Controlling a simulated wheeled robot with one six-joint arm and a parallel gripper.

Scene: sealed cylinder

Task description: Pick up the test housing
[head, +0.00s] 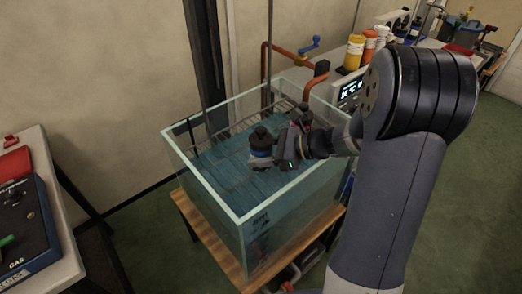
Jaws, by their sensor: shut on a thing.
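The test housing (262,142) looks like a dark cylinder with a blue band and a black cap. It is upright above the blue water of the glass tank (240,217). My gripper (279,146) reaches in from the right over the tank and is shut on the housing. My gripper's fingers are small and dark here, so their exact contact with the housing is hard to see. The housing's lower end is hard to tell from the water behind it.
A wire rack (195,131) sits in the tank, and a wooden stand (259,283) bears it. Red-orange pipes with a blue valve (311,45) rise behind. A bench with a gas panel (22,232) stands left. Bottles (355,51) stand on the back bench. Green floor lies right.

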